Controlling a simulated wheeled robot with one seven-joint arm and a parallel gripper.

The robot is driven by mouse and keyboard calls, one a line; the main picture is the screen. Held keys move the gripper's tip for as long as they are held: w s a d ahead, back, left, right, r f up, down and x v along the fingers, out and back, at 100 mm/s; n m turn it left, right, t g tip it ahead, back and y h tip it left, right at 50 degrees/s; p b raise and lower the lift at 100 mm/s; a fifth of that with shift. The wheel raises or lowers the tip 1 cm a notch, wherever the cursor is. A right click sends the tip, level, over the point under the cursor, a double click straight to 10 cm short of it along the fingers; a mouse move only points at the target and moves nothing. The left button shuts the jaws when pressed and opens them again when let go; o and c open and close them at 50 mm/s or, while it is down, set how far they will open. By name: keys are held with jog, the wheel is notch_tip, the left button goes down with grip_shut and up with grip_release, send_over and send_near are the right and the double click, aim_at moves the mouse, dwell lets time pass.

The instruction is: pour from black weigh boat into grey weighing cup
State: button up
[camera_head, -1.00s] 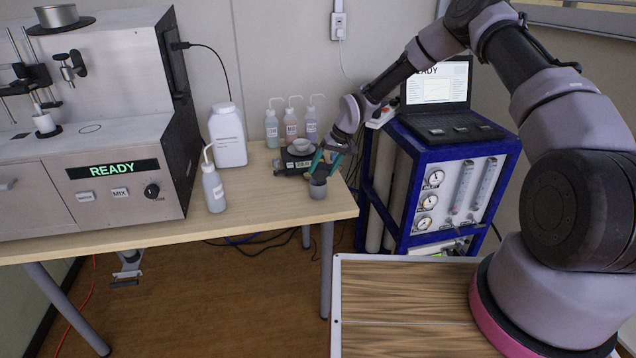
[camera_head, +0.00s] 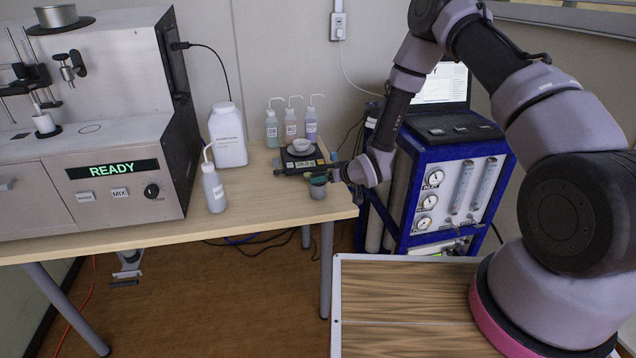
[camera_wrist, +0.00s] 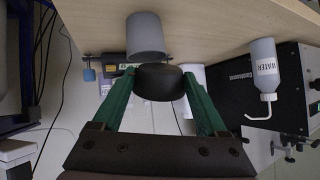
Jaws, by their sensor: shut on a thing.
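The grey weighing cup (camera_head: 317,191) stands near the right front corner of the table, and it also shows at the top of the wrist view (camera_wrist: 146,36). My gripper (camera_head: 321,177) is low, right at the cup's rim in the head view. In the wrist view my gripper's green fingers (camera_wrist: 160,88) are shut on the black weigh boat (camera_wrist: 160,82), seen as a dark rounded shape against the cup's mouth end. The boat's contents and the cup's inside are hidden, and I cannot tell whether the two touch.
A black balance (camera_head: 299,162) with a pale dish (camera_head: 300,145) sits just behind the cup. A blue-framed gas cart (camera_head: 450,190) is close on the right.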

jog(key=shift+s+f+t+y, duration=0.15)
jog(key=shift+f+t+y, duration=0.25)
jog(key=shift+f+t, duration=0.25)
jog(key=shift+r+n+t+y, duration=0.4)
jog(key=shift+r+t, duration=0.05)
jog(key=shift+t, duration=0.2)
jog(key=shift+a+r, duration=0.1)
jog(key=shift+r, duration=1.45)
